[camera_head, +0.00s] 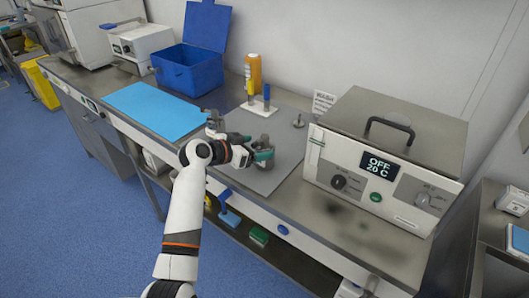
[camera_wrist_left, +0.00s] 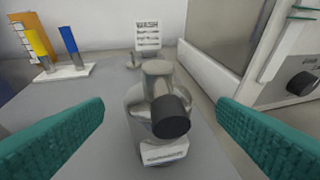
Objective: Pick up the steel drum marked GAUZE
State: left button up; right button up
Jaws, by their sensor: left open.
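A grey steel vessel (camera_wrist_left: 150,105) stands on the grey mat in the left wrist view. It has a dark round knob or cap facing me and a white label low on its front. The label is too blurred to read, so I cannot confirm GAUZE. My left gripper (camera_wrist_left: 160,140) is open, with its teal fingers apart to either side of the vessel and nearer the camera. In the head view my left gripper (camera_head: 260,156) is over the mat, with the steel vessel (camera_head: 264,142) partly hidden by it. My right gripper is not in view.
Another grey metal item (camera_head: 213,119) stands behind my arm. A heater box (camera_head: 385,165) stands right; a light-blue sheet (camera_head: 152,108) lies left.

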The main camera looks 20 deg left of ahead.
aim_at(260, 146)
pick_arm(q)
jog(key=shift+x, duration=1.55)
jog(key=shift+a, duration=0.1)
jog(key=c, duration=1.2)
jog(key=shift+r, duration=0.1)
jog(key=shift+r, duration=0.1)
